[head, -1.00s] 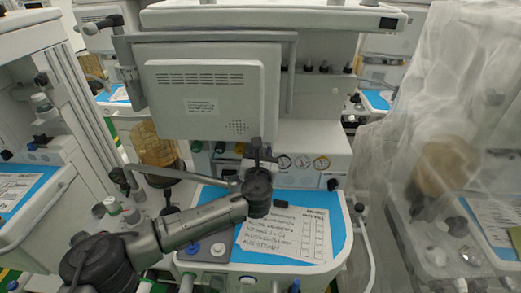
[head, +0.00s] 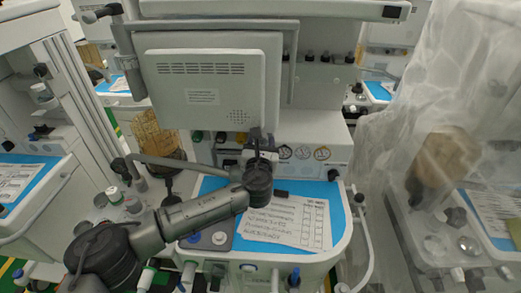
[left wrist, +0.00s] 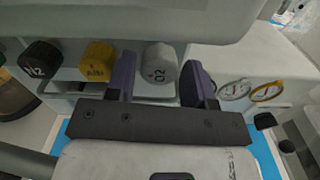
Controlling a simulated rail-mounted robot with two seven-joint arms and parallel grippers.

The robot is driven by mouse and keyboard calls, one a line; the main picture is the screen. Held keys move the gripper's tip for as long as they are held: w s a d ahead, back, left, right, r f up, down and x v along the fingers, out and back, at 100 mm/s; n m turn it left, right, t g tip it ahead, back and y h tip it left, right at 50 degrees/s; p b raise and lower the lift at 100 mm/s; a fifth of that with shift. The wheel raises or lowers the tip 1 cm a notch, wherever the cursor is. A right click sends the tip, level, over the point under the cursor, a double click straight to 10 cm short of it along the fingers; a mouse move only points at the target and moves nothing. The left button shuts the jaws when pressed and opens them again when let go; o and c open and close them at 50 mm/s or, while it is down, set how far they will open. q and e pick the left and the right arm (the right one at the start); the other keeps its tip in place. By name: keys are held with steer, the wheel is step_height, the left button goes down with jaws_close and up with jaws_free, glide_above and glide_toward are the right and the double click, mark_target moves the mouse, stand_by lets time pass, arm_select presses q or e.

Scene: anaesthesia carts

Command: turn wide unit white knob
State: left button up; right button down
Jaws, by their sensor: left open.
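The white knob (left wrist: 159,63), marked O2, is on the front panel under the monitor in the left wrist view. My left gripper (left wrist: 161,82) is open, with one dark finger on each side of the knob. The knob lies between the fingers, with a visible gap on the right; whether the left finger touches it I cannot tell. In the head view my left gripper (head: 260,140) is at the panel of the middle cart and covers part of the knob row, so I cannot make out the white knob there. My right gripper is not in view.
Left of the white knob are a yellow knob (left wrist: 98,61) and a black knob (left wrist: 40,59). Round gauges (left wrist: 234,89) are to the right. The monitor (head: 207,84) overhangs the panel. A paper sheet (head: 285,222) lies on the blue work surface (head: 341,205). A plastic-draped cart stands at right.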

arm_select(q)
steer(key=s+p, duration=0.3)
steer(key=s, duration=1)
steer(key=shift+s+a, duration=0.35)
